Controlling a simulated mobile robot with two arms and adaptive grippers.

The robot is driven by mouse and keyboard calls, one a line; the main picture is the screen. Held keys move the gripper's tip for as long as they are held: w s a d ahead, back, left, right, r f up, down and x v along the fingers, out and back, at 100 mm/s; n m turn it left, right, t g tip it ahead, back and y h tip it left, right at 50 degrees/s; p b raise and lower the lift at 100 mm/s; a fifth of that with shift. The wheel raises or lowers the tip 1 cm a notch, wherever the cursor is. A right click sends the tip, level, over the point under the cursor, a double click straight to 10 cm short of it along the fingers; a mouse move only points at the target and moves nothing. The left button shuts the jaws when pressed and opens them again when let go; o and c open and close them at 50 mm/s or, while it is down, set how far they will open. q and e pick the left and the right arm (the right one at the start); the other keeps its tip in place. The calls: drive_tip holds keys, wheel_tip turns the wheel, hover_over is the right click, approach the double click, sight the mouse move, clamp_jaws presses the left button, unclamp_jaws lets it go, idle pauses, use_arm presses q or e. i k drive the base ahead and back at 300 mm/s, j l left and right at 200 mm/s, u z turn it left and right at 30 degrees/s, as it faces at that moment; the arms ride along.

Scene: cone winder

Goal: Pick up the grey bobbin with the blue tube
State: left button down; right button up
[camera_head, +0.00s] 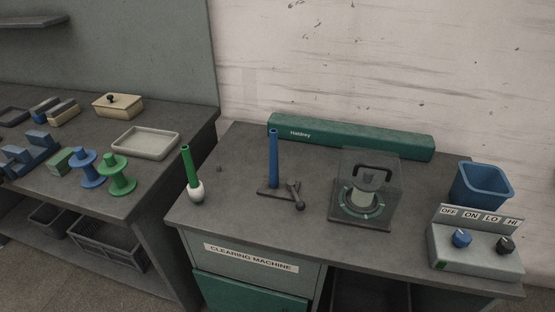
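A tall blue tube (274,160) stands upright on the right-hand table, behind the label "CLEARING MACHINE". Its foot meets a flat dark grey base (268,188). I cannot tell whether any grey winding is on the tube. A dark lever with a round knob (299,205) is beside the base. To its left, a green tube (187,168) stands upright in a pale, rounded body (196,191). Neither of my grippers is in view.
A clear box (366,190) with a pale cylinder inside, a blue bin (481,186) and a knob panel (475,246) stand right. A long green box (350,138) lies behind. The left table holds blue (88,168) and green (117,176) spools and a tray (146,143).

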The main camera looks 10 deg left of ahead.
sight(273, 147)
drive_tip(key=i+l+u, duration=0.25)
drive_tip(key=l, duration=0.5)
drive_tip(key=l+u, duration=0.2)
drive_tip(key=l, duration=0.5)
